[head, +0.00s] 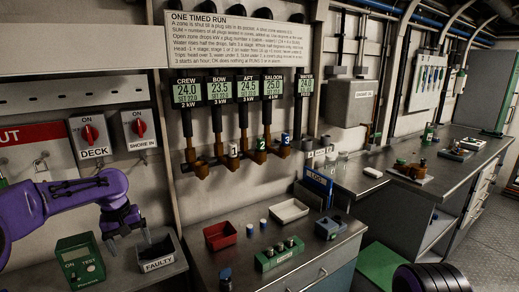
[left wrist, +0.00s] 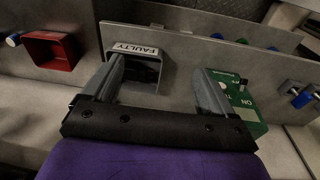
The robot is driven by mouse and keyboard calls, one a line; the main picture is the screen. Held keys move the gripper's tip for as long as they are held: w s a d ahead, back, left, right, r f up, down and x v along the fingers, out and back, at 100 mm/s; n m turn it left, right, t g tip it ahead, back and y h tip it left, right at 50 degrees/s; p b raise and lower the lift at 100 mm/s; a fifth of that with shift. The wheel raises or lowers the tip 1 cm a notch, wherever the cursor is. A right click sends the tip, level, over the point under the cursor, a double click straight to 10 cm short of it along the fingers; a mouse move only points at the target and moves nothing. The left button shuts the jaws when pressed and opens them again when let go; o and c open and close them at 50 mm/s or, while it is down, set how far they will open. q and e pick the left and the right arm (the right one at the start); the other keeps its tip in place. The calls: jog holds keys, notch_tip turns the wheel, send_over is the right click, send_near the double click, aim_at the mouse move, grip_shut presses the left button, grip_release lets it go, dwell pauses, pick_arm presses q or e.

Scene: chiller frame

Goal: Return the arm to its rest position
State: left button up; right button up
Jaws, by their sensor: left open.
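My left arm (head: 70,200) is purple and comes in from the left in the head view. Its gripper (head: 130,236) is open, with nothing seen between the fingers. It hangs above the counter between the green test box (head: 80,262) and the grey bin labelled FAULTY (head: 160,264). In the left wrist view the fingers (left wrist: 160,80) are spread wide. The FAULTY bin (left wrist: 152,84) is ahead near one finger, and the green box (left wrist: 245,112) is near the other. My right gripper is not in view.
A red tray (head: 220,236), a white tray (head: 290,210) and a green block with several plugs (head: 279,256) stand on the middle counter. Valves (head: 235,155) hang on the wall below the displays. Red switches (head: 90,132) are above my left arm.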

pick_arm(q)
jog(key=w+d+f+t+h, duration=0.1)
jog(key=w+d+f+t, duration=0.3)
jog(key=f, duration=0.2)
jog(key=s+d+f+n+t+y+b, duration=0.1)
jog(key=s+d+f, duration=0.15)
jog(key=f, duration=0.45)
jog(key=s+d+f+t, duration=0.1)
jog(key=s+f, duration=0.2)
jog(key=f, duration=0.3)
jog(key=s+f+g+y, duration=0.1)
jog(key=s+f, duration=0.4)
jog(key=s, duration=0.8)
jog(key=s+f+g+y+b, duration=0.1)
jog(key=s+f, duration=0.4)
jog(key=s, duration=0.8)
jog(key=s+a+f+g+y+b, duration=0.1)
jog(key=s+f, duration=0.4)
jog(key=s, duration=0.8)
jog(key=shift+f+g+y, duration=0.2)
jog(key=shift+g+y, duration=0.1)
jog(key=shift+g, duration=0.2)
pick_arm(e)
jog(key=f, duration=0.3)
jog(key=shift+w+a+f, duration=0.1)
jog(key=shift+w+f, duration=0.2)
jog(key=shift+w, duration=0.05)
pick_arm(q)
jog(key=shift+a, duration=0.1)
